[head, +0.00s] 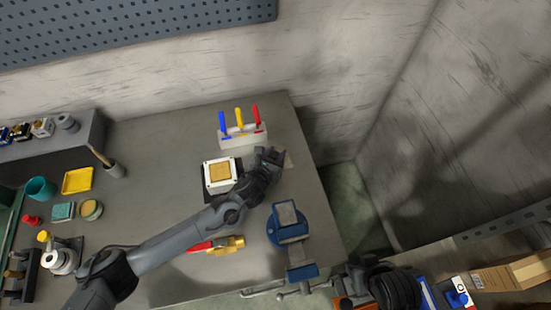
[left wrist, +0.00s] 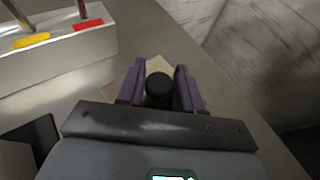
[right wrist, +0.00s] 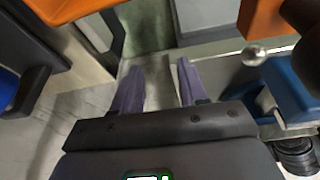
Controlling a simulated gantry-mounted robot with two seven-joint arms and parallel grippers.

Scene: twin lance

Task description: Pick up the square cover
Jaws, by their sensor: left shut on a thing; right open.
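The square cover (left wrist: 157,62) is a pale beige plate with a round black knob (left wrist: 159,86), seen in the left wrist view. My left gripper (left wrist: 157,88) is shut on the knob, with a finger on either side; the fingers hide part of the plate. In the head view my left gripper (head: 270,160) is over the right part of the bench, and a pale edge of the cover (head: 288,160) shows beside it. I cannot tell whether the cover touches the bench. My right gripper (right wrist: 157,88) is open and empty, off the bench's front right.
A white square frame with a tan centre (head: 220,172) lies left of my left gripper. A white rack (head: 243,138) with coloured-handled tools stands behind. A blue vise (head: 290,228) and a red-handled hammer (head: 222,245) are nearer. The bench ends just right.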

